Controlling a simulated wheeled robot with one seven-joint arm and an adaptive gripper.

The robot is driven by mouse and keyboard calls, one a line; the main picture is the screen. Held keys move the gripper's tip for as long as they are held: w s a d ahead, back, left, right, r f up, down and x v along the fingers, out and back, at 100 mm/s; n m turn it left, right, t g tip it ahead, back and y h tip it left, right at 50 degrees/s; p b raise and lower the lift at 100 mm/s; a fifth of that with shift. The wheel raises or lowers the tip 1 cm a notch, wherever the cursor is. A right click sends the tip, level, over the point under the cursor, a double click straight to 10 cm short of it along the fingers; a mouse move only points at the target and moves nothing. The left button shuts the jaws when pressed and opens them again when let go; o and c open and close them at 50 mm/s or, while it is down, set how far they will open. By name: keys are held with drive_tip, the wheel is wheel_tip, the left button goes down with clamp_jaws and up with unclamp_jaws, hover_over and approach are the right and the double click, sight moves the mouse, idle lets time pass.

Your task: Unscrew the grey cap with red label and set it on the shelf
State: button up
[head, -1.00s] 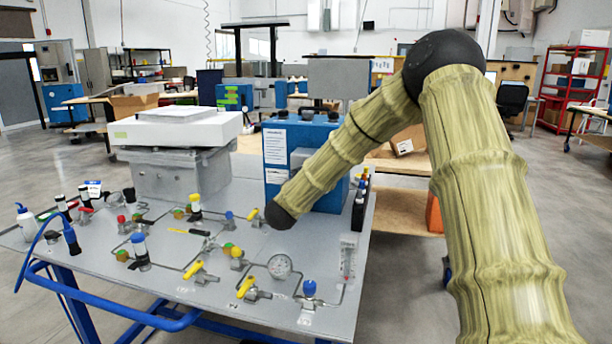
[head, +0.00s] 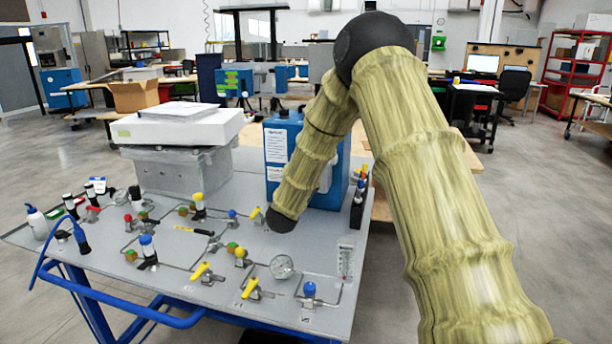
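A grey work table (head: 325,262) carries a panel of pipes, valves and small capped fittings. I cannot single out a grey cap with a red label at this size. My arm comes in from the right, bends at a black elbow and reaches down to a black joint over the panel's back right, in front of a blue box. My gripper does not show, so what it holds cannot be seen. Which shelf is meant is unclear; a red shelf unit (head: 575,70) stands far right.
The blue box (head: 278,150) stands at the table's back, partly hidden by my arm. A grey metal block with a white box (head: 178,128) on it stands back left. Yellow-handled valves (head: 200,271) and a round gauge (head: 282,267) stick up. A blue hose (head: 45,250) loops left.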

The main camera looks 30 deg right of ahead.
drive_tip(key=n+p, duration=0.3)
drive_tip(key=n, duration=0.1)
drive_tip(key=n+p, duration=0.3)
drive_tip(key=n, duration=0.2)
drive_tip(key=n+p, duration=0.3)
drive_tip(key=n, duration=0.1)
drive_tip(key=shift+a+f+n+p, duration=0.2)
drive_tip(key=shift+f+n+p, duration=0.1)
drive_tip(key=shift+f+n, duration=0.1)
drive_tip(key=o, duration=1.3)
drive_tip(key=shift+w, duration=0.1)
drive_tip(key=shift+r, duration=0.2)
